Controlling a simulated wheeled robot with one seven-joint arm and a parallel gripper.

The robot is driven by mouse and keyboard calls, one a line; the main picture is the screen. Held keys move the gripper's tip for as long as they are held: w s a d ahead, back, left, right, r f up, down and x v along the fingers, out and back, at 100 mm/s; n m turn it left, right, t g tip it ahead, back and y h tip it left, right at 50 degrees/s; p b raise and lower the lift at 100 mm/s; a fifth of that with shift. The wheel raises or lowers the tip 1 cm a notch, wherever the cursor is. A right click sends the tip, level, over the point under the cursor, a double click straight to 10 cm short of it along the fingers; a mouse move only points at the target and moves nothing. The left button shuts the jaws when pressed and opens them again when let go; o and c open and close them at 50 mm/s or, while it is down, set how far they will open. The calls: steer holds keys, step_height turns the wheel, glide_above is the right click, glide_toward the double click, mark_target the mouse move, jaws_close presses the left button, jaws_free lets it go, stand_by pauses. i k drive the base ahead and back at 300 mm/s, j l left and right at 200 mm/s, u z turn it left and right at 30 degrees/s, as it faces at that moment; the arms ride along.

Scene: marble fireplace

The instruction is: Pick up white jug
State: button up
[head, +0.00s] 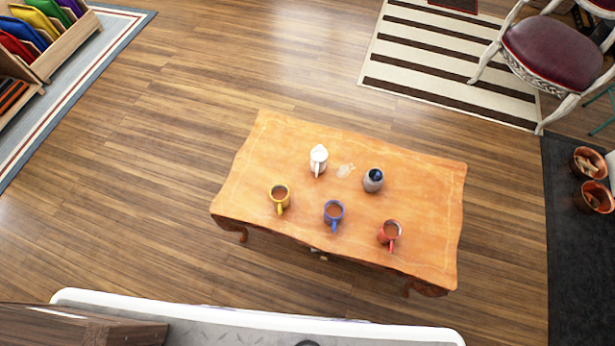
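The white jug (319,158) stands upright on the wooden coffee table (425,178), toward its back and left of the table's middle. Its handle faces the front edge. My gripper is not in the head view. Nothing is seen touching the jug.
A yellow mug (280,197), a blue mug (334,214) and a red mug (390,233) stand along the table's front. A grey vessel (373,180) and a small pale clear object (345,170) are right of the jug. Wooden floor (150,180) is clear around the table.

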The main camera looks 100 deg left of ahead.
mark_target(318, 164)
steer(key=u, duration=2.55)
